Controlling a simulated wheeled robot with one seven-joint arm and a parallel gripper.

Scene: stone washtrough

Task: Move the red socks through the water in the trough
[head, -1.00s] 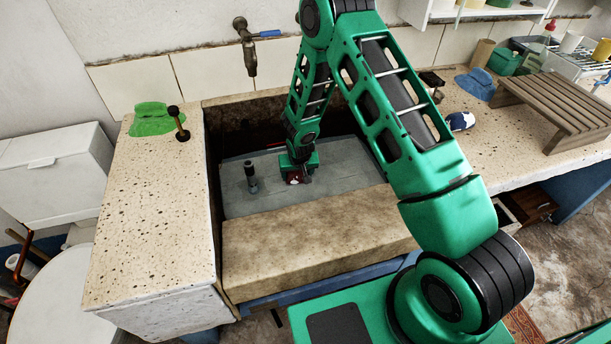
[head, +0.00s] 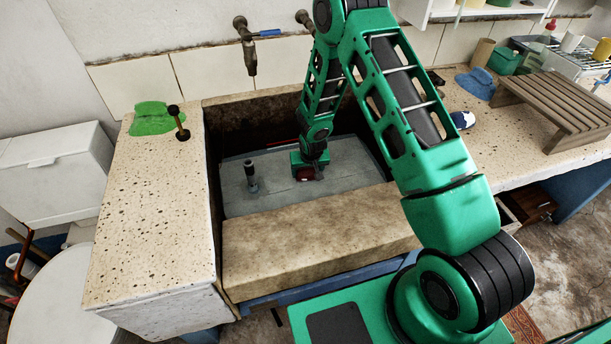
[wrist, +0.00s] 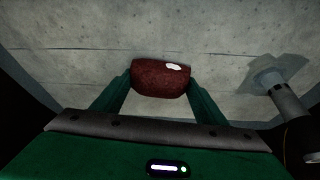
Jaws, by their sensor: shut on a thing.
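The red socks (wrist: 160,80) are a dark red bundle with a small white patch, held between the two fingers of my gripper (wrist: 158,92) in the wrist view. In the head view the red bundle (head: 305,174) shows just below my gripper (head: 308,170), inside the trough. The trough (head: 320,222) is stone, with a thick pale front rim. Its grey lower surface (head: 270,195) shows wet-looking lines. The water's surface is hard to make out, so I cannot tell how deep the socks are in it.
A dark upright post (head: 251,177) stands in the trough left of my gripper; the wrist view shows it at right (wrist: 287,102). A green cloth (head: 152,117) lies on the left ledge. A wooden rack (head: 557,110) stands on the right counter. A tap (head: 246,50) hangs above.

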